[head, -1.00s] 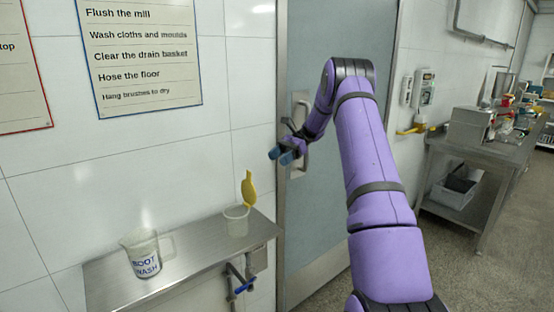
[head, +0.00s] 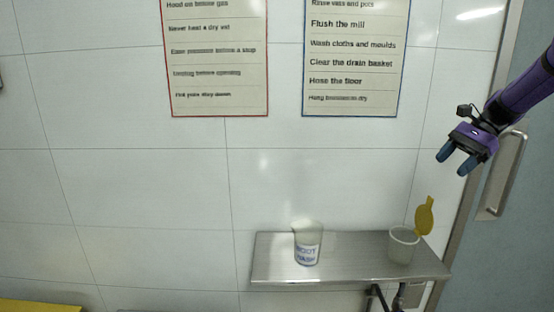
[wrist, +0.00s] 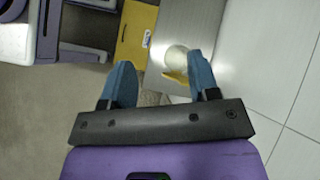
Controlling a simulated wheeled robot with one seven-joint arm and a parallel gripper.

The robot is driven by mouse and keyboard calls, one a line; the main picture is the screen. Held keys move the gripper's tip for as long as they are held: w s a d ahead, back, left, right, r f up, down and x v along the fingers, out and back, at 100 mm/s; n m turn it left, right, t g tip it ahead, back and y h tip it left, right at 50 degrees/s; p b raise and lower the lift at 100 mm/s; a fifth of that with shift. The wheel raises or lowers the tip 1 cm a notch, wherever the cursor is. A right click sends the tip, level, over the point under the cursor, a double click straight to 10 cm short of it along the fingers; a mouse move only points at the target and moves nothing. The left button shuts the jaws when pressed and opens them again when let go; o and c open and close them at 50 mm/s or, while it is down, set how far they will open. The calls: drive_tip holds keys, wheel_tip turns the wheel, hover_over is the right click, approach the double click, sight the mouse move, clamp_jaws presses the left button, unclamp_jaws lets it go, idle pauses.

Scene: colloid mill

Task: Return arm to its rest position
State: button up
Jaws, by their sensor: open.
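My gripper (head: 457,163) is at the upper right of the head view, held in the air in front of the door edge. Its blue fingers point down and are apart, with nothing between them. In the wrist view my gripper (wrist: 158,82) also shows open and empty. Beyond its fingertips and lower down are a pale cup (wrist: 177,56) and its yellow lid, apart from the fingers. Most of my arm is outside the head view.
A steel shelf (head: 345,272) on the tiled wall holds a jug marked BOOT WASH (head: 307,245) and a translucent cup (head: 402,246) with a raised yellow lid (head: 425,215). A door handle (head: 503,175) is right of my gripper. A yellow surface (head: 40,305) is at lower left.

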drive_tip(key=s+a+r+n+t+h, duration=0.1)
drive_tip(key=s+a+r+n+h, duration=0.2)
drive_tip(key=s+a, duration=0.35)
drive_tip(key=s+a+r+n+t+h, duration=0.1)
drive_tip(key=s+a+r+n+h, duration=0.2)
drive_tip(key=s, duration=0.7)
drive_tip(key=s+a+f+n+t+h, duration=0.1)
drive_tip(key=s+a+n+t, duration=0.1)
drive_tip(key=s, duration=0.5)
drive_tip(key=s+a+f+n+t+h, duration=0.1)
drive_tip(key=s+a+n+t, duration=0.1)
drive_tip(key=s+n, duration=0.3)
drive_tip(key=s, duration=0.3)
